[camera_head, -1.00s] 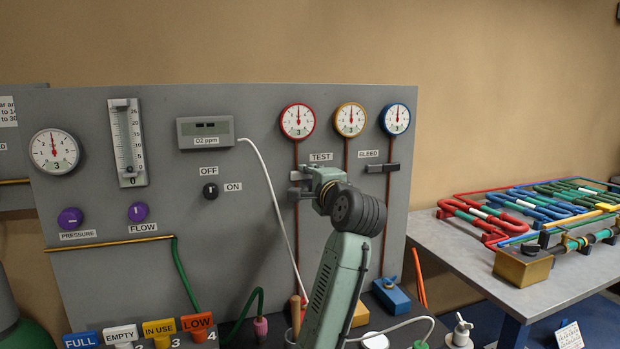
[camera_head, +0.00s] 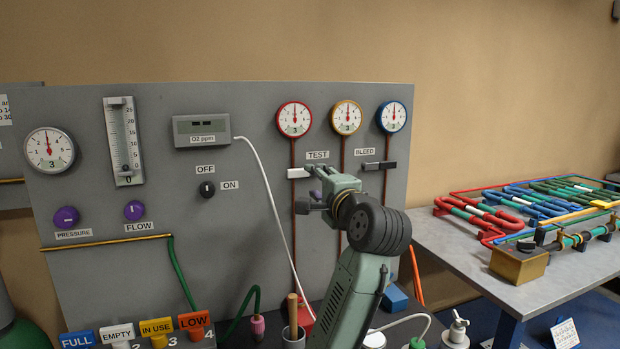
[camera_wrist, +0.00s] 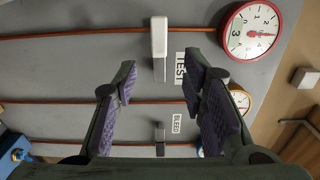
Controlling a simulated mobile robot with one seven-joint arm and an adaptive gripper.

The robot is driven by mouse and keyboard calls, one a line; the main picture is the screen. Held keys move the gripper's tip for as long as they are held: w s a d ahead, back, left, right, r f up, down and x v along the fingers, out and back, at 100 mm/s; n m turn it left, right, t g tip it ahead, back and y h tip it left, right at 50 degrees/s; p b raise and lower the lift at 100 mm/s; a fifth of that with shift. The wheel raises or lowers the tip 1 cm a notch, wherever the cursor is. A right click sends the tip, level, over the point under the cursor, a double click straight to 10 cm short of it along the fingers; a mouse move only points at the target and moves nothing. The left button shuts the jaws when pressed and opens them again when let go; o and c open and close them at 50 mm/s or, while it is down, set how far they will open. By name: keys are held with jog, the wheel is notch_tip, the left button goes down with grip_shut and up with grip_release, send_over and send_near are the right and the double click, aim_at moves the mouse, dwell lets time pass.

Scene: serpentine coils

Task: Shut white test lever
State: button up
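The white test lever (camera_head: 298,173) sits on the grey panel below the red gauge, under the TEST label. It lies level, across the vertical red-brown pipe. In the wrist view the white lever (camera_wrist: 159,37) shows with a grey part, just beyond my fingertips. My gripper (camera_head: 308,190) is in front of the panel, just below and right of the lever, partly covering that area. In the wrist view my gripper (camera_wrist: 160,68) is open and empty, its purple-padded fingers wide apart. I see no contact with the lever.
The black bleed lever (camera_head: 380,166) is to the right, beside the BLEED label (camera_head: 365,152). The gauges (camera_head: 294,119) are above. A white cable (camera_head: 268,200) hangs to the left. A bench (camera_head: 460,258) with coloured coils stands at the right.

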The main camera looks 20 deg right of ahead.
jog(key=shift+s+d, duration=0.1)
jog(key=shift+s, duration=2.3)
